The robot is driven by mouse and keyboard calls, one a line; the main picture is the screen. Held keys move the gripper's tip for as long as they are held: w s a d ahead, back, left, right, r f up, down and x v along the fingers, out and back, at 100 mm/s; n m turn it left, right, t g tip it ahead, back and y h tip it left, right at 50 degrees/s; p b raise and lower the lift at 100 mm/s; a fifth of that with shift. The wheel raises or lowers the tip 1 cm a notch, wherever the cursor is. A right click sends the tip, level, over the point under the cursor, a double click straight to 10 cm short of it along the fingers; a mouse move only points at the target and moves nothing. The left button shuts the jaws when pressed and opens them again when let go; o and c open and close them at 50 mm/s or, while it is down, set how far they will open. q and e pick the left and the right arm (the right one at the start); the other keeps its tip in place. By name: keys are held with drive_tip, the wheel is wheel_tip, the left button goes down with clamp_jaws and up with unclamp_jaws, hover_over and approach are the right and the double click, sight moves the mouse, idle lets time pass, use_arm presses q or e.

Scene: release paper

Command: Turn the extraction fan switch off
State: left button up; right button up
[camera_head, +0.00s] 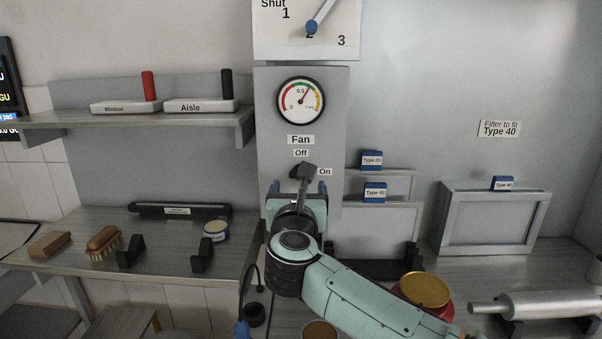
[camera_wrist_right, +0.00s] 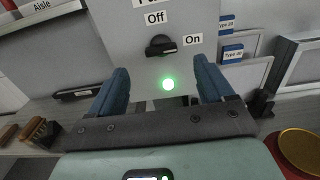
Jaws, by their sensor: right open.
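The fan switch (camera_head: 306,171) is a dark rotary knob on the grey panel (camera_head: 335,110), below the labels "Fan" and "Off". In the right wrist view the knob (camera_wrist_right: 161,46) has its bar turned to the right, towards the "On" label (camera_wrist_right: 193,39). My right gripper (camera_head: 298,187) is in front of the panel, just below the knob. Its two blue fingers are spread wide with nothing between them in the right wrist view (camera_wrist_right: 163,78). The knob lies beyond the fingertips, and I see no contact. My left gripper is not in view.
A pressure gauge (camera_head: 301,101) sits above the switch. Left are a shelf (camera_head: 60,122) with the Window and Aisle handles, and a bench with brushes. Right are framed filters (camera_head: 494,219) and a red-and-gold round container (camera_head: 426,290). A green light spot (camera_wrist_right: 168,84) shows below the knob.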

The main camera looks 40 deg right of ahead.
drive_tip(key=p+x, duration=0.1)
drive_tip(key=x, duration=0.7)
drive_tip(key=shift+p, duration=0.35)
drive_tip(key=c, duration=1)
